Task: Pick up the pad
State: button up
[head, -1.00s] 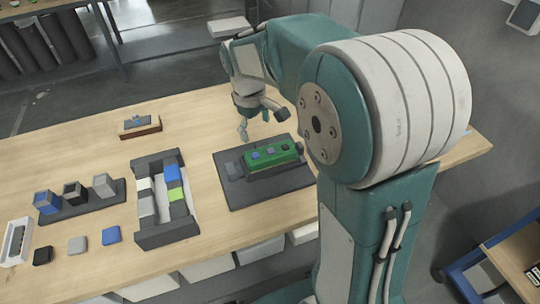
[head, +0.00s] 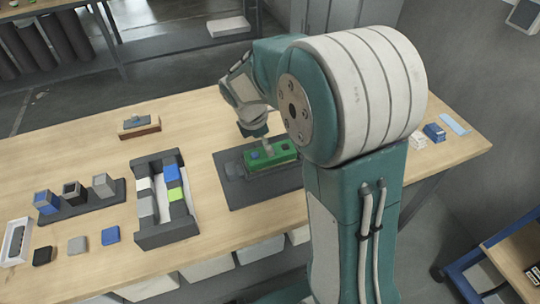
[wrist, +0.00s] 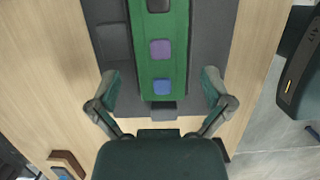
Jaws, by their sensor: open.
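A green block (head: 285,150) with small square pads on top lies on a dark mat (head: 228,190). The wrist view shows the block (wrist: 174,28) with a blue pad (wrist: 162,88), a purple pad (wrist: 160,49) and a dark pad (wrist: 158,5). In the head view, the blue pad (head: 254,155) sits at the block's left end. I cannot tell which one the task calls the pad. My gripper (wrist: 158,82) is open and empty, its fingers apart on either side of the block's near end. In the head view it hangs over the block, partly hidden by my arm.
A black holder (head: 147,240) with coloured squares stands left of the mat. A rack (head: 88,205) of several cubes and loose squares lie farther left. A wooden block (head: 140,132) sits at the back. Small packs (head: 434,132) lie at the right end.

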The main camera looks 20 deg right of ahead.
aim_at(281, 157)
jog(key=x, duration=0.5)
jog(key=shift+d+f, duration=0.1)
jog(key=shift+d, duration=0.2)
jog(key=c, duration=1.1)
